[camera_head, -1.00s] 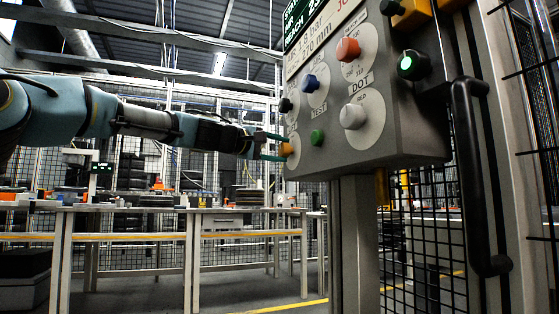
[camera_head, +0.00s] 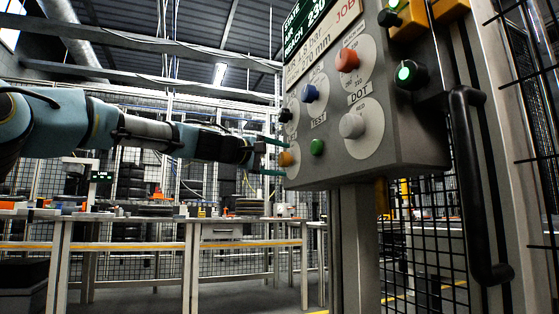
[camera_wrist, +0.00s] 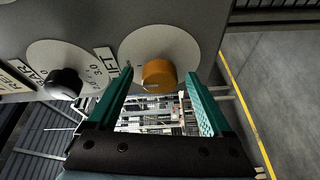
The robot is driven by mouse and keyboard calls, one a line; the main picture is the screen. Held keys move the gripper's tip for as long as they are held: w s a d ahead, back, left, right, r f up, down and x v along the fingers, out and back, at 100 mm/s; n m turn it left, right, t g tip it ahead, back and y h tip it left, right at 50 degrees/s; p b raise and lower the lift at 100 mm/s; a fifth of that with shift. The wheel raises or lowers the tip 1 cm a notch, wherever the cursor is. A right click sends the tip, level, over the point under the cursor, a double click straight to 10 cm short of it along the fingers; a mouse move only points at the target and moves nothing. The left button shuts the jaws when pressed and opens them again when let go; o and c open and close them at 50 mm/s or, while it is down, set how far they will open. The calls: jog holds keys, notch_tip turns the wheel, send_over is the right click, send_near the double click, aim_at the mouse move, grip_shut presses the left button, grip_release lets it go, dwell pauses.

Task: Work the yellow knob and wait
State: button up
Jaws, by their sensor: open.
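The yellow knob (camera_wrist: 159,76) is orange-yellow and sits on a round pale plate marked LIFT in the wrist view. It also shows at the lower left of the control panel (camera_head: 420,150) in the head view (camera_head: 285,159). My gripper (camera_wrist: 163,80) is open, with one green finger on each side of the knob. In the head view my gripper (camera_head: 277,158) reaches the panel from the left, its fingers above and below the knob. Gaps show between knob and fingers in the wrist view; I cannot tell whether either finger touches it.
A black knob (camera_wrist: 63,84) sits beside it on its own plate. The panel also carries a blue knob (camera_head: 309,93), red knob (camera_head: 347,60), grey knob (camera_head: 351,125) and green button (camera_head: 317,147). A black handle (camera_head: 470,180) stands at right. Tables (camera_head: 190,219) stand behind.

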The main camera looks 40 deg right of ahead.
jog(key=shift+a, duration=0.1)
jog(key=a+b, duration=0.8)
jog(key=a, duration=0.2)
jog(key=shift+a+b, duration=0.3)
jog(key=shift+b, duration=0.1)
jog(key=shift+s, duration=0.1)
dwell(0.5)
